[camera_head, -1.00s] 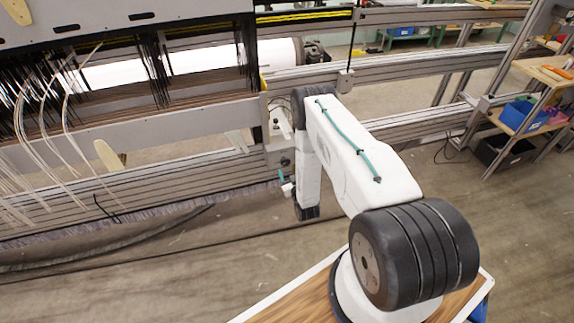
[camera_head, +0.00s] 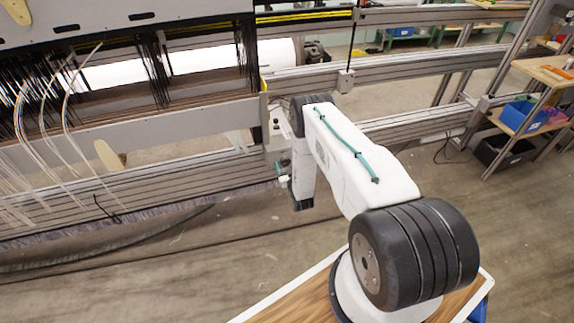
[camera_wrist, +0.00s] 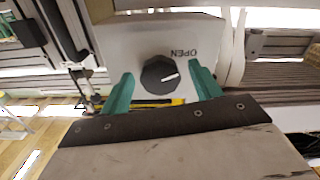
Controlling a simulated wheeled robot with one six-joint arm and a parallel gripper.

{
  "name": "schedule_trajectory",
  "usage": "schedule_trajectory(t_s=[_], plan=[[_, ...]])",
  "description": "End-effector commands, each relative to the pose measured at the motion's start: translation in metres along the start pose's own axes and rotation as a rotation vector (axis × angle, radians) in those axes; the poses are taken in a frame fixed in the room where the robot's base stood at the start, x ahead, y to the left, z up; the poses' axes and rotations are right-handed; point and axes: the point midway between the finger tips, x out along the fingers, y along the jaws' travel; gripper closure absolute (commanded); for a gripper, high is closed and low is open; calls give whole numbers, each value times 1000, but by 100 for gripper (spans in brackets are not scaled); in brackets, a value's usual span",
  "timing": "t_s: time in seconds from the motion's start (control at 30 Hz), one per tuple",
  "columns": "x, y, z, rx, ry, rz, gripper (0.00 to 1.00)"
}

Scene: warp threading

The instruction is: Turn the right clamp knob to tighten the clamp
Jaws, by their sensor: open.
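The clamp knob (camera_wrist: 158,74) is round and black with a white pointer line. It sits on a pale plate (camera_wrist: 130,40) in the wrist view, and its pointer aims to the right. The word OPEN shows upside down above and right of it. My gripper (camera_wrist: 162,84) has two teal fingers, one on each side of the knob. They are spread apart with visible gaps to it; I cannot tell how deep they reach. In the head view my gripper (camera_head: 283,174) is at the loom's right end box, partly behind my arm, and the knob cannot be made out.
The loom (camera_head: 150,140) fills the left, with pale warp threads (camera_head: 70,95) hanging at its front. Metal rails (camera_head: 420,70) run to the right behind my arm. A shelf rack with blue bins (camera_head: 518,115) stands at the far right. The floor in front is clear.

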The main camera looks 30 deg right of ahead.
Motion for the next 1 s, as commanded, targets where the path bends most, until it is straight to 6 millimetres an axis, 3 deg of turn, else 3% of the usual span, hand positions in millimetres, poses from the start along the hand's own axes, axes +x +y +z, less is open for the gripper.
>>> schedule_trajectory(t_s=[0.07,0.2,0.63,1.0], plan=[[0,0,0,0,0,0,42],[0,0,0,0,0,0,81],[0,2,0,62,-1,3,81],[0,1,0,344,0,3,81]])
